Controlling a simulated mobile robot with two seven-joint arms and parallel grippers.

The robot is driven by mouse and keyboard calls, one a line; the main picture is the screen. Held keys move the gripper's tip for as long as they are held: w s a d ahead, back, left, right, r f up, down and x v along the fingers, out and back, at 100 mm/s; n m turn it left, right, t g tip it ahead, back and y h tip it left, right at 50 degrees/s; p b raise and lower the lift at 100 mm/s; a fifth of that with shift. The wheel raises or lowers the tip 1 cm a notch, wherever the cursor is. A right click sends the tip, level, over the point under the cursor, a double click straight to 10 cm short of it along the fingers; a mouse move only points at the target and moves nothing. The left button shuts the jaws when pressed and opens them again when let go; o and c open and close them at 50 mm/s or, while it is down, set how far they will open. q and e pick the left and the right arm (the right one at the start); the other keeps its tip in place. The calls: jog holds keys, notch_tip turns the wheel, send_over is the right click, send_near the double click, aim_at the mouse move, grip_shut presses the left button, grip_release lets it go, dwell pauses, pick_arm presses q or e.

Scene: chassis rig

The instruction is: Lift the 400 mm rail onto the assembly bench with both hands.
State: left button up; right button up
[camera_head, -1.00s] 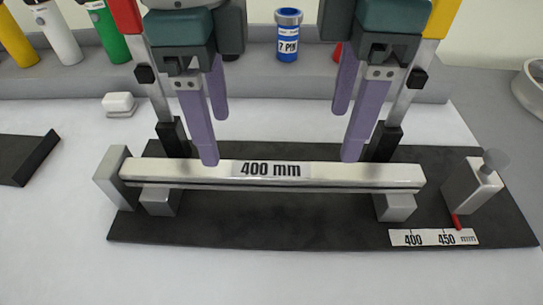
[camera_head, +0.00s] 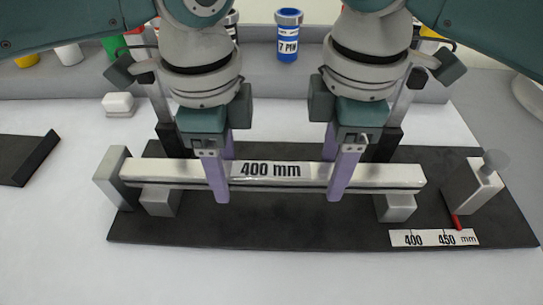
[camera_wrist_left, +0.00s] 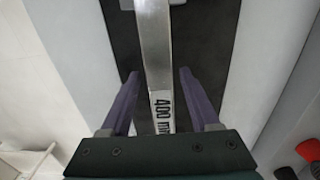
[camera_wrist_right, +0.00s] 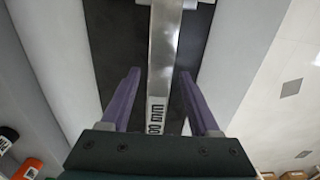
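The silver 400 mm rail (camera_head: 380,174) lies level on two grey support blocks of a dark base plate, its left end by an upright grey end block. My left gripper (camera_head: 222,178) is over the rail just left of its label, one purple finger in front and one behind. My right gripper (camera_head: 335,178) straddles it likewise, right of the label. In the left wrist view the rail (camera_wrist_left: 155,50) runs between open fingers with gaps on both sides. The right wrist view shows the rail (camera_wrist_right: 163,60) between open fingers too.
The dark base plate (camera_head: 290,225) carries a grey block with a knob (camera_head: 472,188) at right and a scale strip (camera_head: 433,238). A blue 7 PIN container (camera_head: 288,40) stands on the ledge behind. A small white block (camera_head: 118,104) and a dark tray (camera_head: 25,160) lie left.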

pick_arm(q)
grip_shut()
pick_arm(e)
grip_shut()
dwell(0.4)
